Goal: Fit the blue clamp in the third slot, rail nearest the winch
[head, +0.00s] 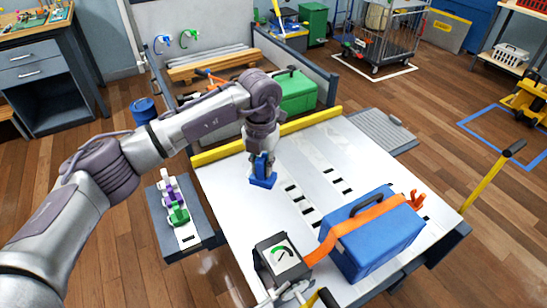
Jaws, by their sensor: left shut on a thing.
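My left gripper (262,163) points down over the white board (230,196) and is shut on the blue clamp (263,181). The clamp hangs at or just above the board, left of the slots; I cannot tell whether it touches. One row of dark slots (300,199) runs right of the clamp, toward the winch side. A second row of slots (336,181) lies farther right. Part of the rows is hidden by the blue box. My right gripper is not in view.
A blue box (371,240) under an orange strap (352,226) covers the board's near right. A side tray (189,240) holds white, purple and green clamps (178,214). A yellow bar (310,121) edges the board's back. Bare board lies around the blue clamp.

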